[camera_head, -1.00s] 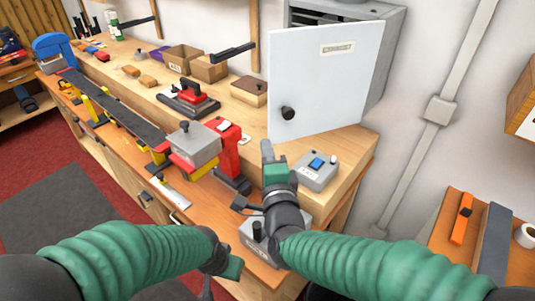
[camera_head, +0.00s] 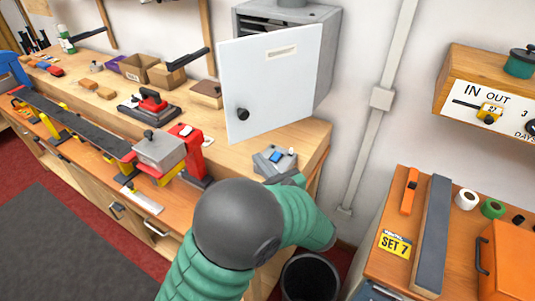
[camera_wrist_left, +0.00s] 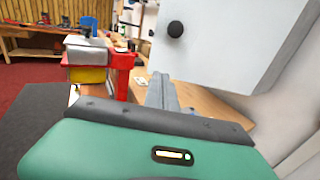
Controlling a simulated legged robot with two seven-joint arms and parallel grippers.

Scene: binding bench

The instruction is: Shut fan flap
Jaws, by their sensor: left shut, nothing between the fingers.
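The pale flap (camera_head: 275,75) of the grey fan box (camera_head: 325,60) stands open, swung out over the bench. It has a black knob (camera_head: 243,114) low on its left side and a label plate near the top. In the left wrist view the flap (camera_wrist_left: 235,40) fills the upper right, with its knob (camera_wrist_left: 175,29) at upper middle. My left gripper (camera_head: 270,168) is below the flap by the control box, partly hidden by my own forearm. Its grey fingers (camera_wrist_left: 165,93) are shut and empty, below the knob and apart from it. My right gripper is out of view.
A control box (camera_head: 282,157) with a blue button sits on the bench under the flap. A red stand (camera_head: 190,150) with a grey block is to the left. A bin (camera_head: 310,277) and an orange-topped side bench (camera_head: 385,265) are at right.

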